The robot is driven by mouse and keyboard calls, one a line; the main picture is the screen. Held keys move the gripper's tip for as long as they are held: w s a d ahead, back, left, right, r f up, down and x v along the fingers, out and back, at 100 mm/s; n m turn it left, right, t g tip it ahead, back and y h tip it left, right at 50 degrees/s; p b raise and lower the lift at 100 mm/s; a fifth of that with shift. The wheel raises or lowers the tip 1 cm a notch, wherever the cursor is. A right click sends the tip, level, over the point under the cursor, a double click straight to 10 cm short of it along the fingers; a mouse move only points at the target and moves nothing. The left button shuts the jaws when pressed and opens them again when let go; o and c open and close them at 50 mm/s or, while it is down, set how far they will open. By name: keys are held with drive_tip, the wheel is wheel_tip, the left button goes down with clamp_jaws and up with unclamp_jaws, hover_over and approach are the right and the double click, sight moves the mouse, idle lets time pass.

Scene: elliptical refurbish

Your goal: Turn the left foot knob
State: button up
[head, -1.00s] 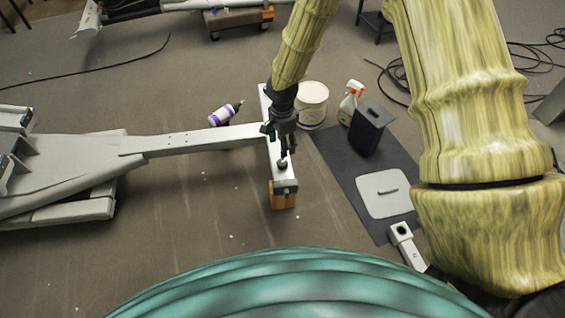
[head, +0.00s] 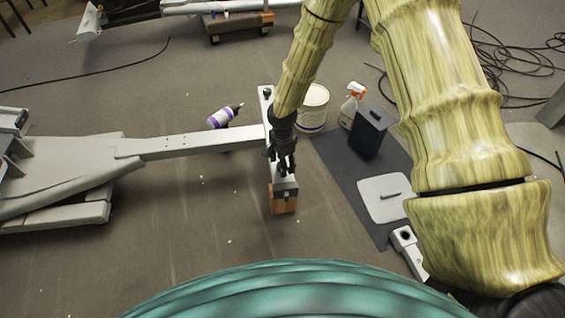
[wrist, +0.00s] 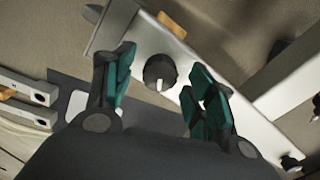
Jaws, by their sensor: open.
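A light metal crossbar (head: 267,100) forms the foot of the long grey frame (head: 190,144). My gripper (head: 284,170) is over the crossbar's near end, pointing down. In the wrist view, a round black knob (wrist: 160,70) with a pale mark sits on the bar. It lies between the two teal finger pads of my gripper (wrist: 162,61), which is open with visible gaps on both sides of the knob. The head view hides this knob behind the gripper. A second dark knob (wrist: 291,163) shows at the bar's other end in the wrist view.
A wooden block (head: 283,200) supports the bar's near end. A dark mat (head: 350,170) lies to the right. Floor in front is clear.

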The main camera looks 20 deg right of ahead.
drive_tip(key=shift+c, duration=0.5)
drive_tip(key=c, duration=0.9)
drive_tip(key=shift+c, duration=0.2)
drive_tip(key=shift+r+n+p, duration=0.15)
drive_tip(key=shift+n+p, duration=0.25)
drive_tip(key=shift+p, duration=0.3)
